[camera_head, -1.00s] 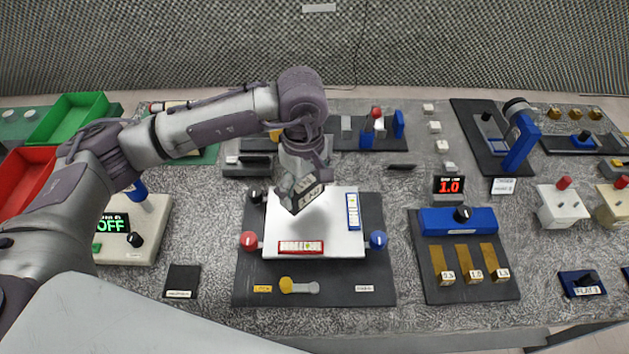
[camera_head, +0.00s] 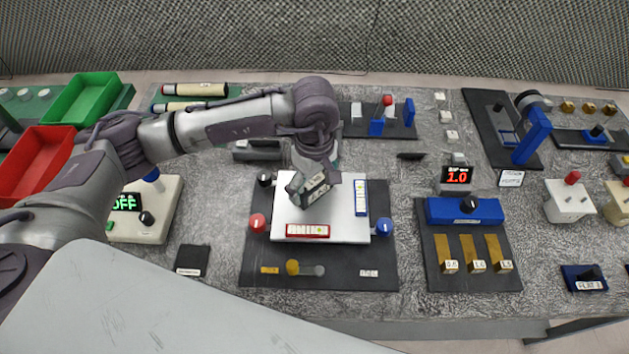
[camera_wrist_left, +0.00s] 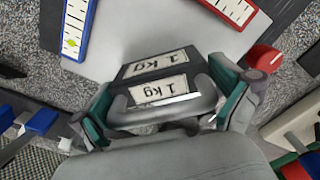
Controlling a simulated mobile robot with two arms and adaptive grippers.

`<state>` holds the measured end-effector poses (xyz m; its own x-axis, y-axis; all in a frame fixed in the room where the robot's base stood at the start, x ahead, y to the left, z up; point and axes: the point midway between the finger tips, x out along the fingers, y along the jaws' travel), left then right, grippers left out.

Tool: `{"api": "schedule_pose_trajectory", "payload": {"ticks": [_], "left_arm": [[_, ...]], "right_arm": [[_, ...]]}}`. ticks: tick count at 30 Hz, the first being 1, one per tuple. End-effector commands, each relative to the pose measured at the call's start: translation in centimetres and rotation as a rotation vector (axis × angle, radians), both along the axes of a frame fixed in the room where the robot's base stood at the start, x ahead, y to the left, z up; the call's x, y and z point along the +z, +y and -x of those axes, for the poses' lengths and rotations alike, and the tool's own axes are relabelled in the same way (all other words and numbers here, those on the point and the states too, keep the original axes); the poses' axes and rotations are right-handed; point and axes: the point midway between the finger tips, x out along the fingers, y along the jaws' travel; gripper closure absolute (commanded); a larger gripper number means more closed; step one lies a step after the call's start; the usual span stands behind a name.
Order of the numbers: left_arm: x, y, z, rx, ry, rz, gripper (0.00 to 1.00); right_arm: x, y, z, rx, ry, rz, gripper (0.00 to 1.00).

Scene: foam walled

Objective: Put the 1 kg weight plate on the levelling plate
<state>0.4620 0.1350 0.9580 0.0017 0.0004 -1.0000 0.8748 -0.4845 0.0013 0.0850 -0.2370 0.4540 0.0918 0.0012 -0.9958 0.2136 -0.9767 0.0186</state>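The 1 kg weight plate (camera_head: 312,190) is a dark block with white "1 kg" labels. It also shows in the left wrist view (camera_wrist_left: 122,74). My left gripper (camera_wrist_left: 165,110) has its teal-padded fingers on either side of the block and is shut on it. In the head view the left gripper (camera_head: 315,182) is over the back middle of the white levelling plate (camera_head: 340,222). I cannot tell whether the block touches the plate. The red-framed vial (camera_head: 307,231) and blue-framed vial (camera_head: 361,197) lie on the plate. My right gripper is out of view.
Red knob (camera_head: 257,223), blue knob (camera_head: 384,227) and black knob (camera_head: 264,179) stand around the plate. A blue device with brass strips (camera_head: 465,211) is to the right. Red (camera_head: 37,160) and green (camera_head: 82,99) bins are at the left. Bare table lies in front.

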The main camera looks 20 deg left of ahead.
Motion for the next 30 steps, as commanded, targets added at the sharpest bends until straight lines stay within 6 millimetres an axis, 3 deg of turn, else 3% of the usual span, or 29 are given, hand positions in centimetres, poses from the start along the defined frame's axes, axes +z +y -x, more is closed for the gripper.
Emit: {"api": "schedule_pose_trajectory", "payload": {"ticks": [8, 21, 30], "left_arm": [[0.6, 0.0, -0.1, 0.000, -0.002, 0.001, 0.00], [9.3, 0.0, -0.1, -0.001, -0.005, 0.001, 0.00], [12.2, 0.0, 0.0, 0.000, 0.001, 0.000, 0.00]], "right_arm": [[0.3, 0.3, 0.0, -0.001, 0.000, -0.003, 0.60], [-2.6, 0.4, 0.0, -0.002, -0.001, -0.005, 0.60], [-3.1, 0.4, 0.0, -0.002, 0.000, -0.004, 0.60]]}}
